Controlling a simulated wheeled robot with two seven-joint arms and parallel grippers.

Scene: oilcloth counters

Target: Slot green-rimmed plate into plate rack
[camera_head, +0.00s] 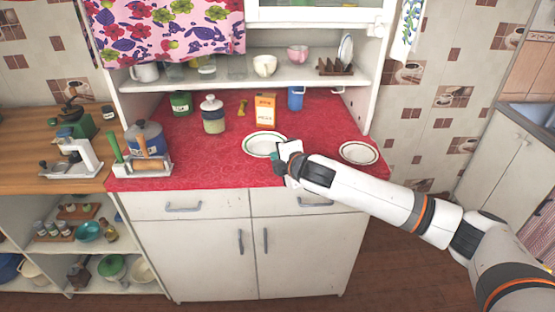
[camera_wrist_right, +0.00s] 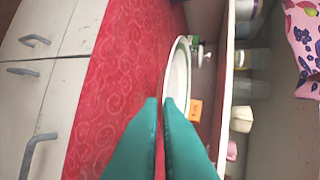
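The green-rimmed plate (camera_head: 258,146) is white and lies at or just above the red counter, near its front. It also shows in the wrist view (camera_wrist_right: 178,78), seen at a slant. My right gripper (camera_head: 283,158) is at the plate's right front edge. Its teal fingers (camera_wrist_right: 161,101) are close together with the rim between their tips, and seem shut on it. The brown plate rack (camera_head: 336,70) is on the shelf above, at the right, with a plate (camera_head: 345,49) standing in it. My left gripper is not in view.
Another dark-rimmed plate (camera_head: 358,153) lies on the counter to the right. An orange box (camera_head: 265,110), a blue mug (camera_head: 295,98) and a jar (camera_head: 213,114) stand behind. Cups, one of them pink (camera_head: 298,54), stand on the shelf left of the rack.

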